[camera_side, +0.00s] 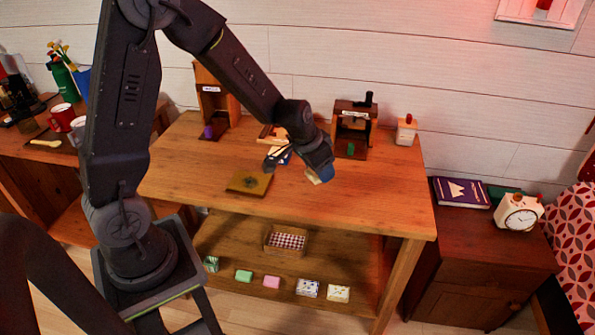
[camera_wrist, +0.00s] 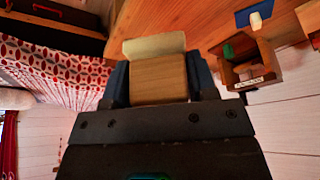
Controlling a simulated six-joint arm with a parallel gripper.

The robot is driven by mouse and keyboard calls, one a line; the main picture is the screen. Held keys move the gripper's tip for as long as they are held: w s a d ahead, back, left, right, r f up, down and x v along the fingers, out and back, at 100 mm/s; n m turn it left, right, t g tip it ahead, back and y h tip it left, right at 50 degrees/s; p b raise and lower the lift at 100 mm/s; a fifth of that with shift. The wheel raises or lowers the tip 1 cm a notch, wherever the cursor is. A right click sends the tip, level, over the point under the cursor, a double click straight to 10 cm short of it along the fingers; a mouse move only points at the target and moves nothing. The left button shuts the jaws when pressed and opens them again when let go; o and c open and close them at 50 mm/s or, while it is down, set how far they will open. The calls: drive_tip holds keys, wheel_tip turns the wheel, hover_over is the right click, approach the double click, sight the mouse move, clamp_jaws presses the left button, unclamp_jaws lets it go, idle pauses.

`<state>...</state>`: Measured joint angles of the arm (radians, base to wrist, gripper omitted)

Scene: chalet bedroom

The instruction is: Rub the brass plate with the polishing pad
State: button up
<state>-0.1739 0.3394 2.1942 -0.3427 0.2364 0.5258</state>
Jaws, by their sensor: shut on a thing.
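The brass plate (camera_side: 248,184) lies flat on the wooden workbench, with a dark smudge near its middle. My gripper (camera_side: 316,175) is above the bench to the right of the plate, apart from it. It is shut on the polishing pad (camera_side: 313,178), whose pale edge shows below the jaws. In the wrist view, the pad's wooden block (camera_wrist: 158,80) sits between the two dark blue fingers, with a cream face (camera_wrist: 154,46) at its far end. The brass plate does not show in the wrist view.
Small items and a checked-lined box (camera_side: 285,241) occupy the lower shelf. The bench front (camera_side: 330,215) is clear.

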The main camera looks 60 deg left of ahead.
drive_tip(key=s+a+f+m+h, duration=0.1)
drive_tip(key=a+f+m+h, duration=0.2)
drive_tip(key=a, duration=1)
drive_tip(key=m+g, duration=0.1)
drive_tip(key=m, duration=0.5)
hover_over(259, 173)
drive_tip(key=s+a, duration=0.1)
wheel_tip(259, 173, down, 3)
drive_tip(key=shift+s+f, duration=0.15)
drive_tip(key=shift+f, duration=3.55)
drive_tip(key=shift+s+d+f, duration=0.15)
drive_tip(key=shift+d+f, duration=0.05)
drive_tip(key=shift+s+d, duration=0.55)
drive_tip(key=shift+c, duration=0.3)
drive_tip(key=shift+s+d, duration=1.9)
drive_tip(key=shift+w+a, duration=2.6)
drive_tip(key=shift+w+d, duration=0.15)
drive_tip(key=shift+w, duration=0.1)
drive_tip(key=shift+s+d, duration=2.7)
drive_tip(key=shift+w+a, duration=2.7)
wheel_tip(259, 173, up, 8)
